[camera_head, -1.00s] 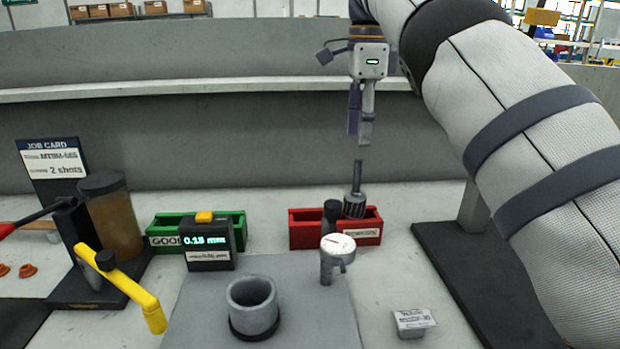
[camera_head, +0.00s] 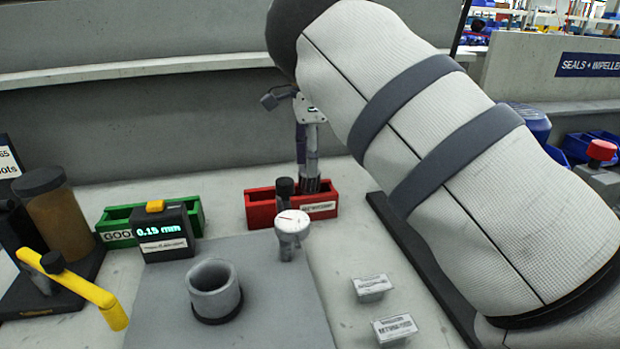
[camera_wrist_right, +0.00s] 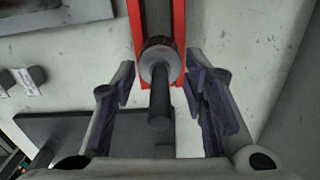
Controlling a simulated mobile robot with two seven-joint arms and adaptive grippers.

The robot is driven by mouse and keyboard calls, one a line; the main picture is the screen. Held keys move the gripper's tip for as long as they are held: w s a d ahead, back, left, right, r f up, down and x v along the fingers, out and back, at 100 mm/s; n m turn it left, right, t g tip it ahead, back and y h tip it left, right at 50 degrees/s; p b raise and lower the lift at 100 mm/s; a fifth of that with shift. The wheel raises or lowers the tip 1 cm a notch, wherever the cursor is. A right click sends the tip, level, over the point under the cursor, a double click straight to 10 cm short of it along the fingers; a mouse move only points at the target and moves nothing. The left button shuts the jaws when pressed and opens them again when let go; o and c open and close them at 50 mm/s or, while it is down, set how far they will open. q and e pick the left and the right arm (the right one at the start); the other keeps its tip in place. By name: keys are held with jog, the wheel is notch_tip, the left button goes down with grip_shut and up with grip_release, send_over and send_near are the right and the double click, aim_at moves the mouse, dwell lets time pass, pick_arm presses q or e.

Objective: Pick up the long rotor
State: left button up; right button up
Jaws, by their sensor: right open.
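The long rotor, a dark shaft above a wider ribbed grey body, stands in the right part of the red bin (camera_head: 262,215). In the head view its ribbed body (camera_head: 312,186) shows just under my right gripper (camera_head: 307,170). In the right wrist view the rotor's shaft (camera_wrist_right: 160,102) points up between the two open, purple-padded fingers of my right gripper (camera_wrist_right: 165,110), with a visible gap on both sides. The red bin's walls (camera_wrist_right: 135,22) show beyond it. My left gripper is not in view.
A green bin (camera_head: 120,215), a 0.15 mm display (camera_head: 165,232), a grey cup (camera_head: 214,290) and a yellow lever (camera_head: 75,285) are to the left. Two small labelled blocks (camera_head: 371,287) lie at front right.

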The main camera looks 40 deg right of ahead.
grip_shut()
jog(key=shift+r, duration=0.15)
jog(key=shift+r, duration=0.25)
notch_tip(320, 180, up, 3)
jog(key=shift+f, duration=0.2)
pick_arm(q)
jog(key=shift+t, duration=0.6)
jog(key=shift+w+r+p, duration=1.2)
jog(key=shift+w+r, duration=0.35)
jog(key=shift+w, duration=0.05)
pick_arm(e)
jog(key=s+a+r, duration=0.8)
jog(key=s+r, duration=0.1)
jog(key=s, duration=0.2)
jog(key=shift+a+r, duration=0.4)
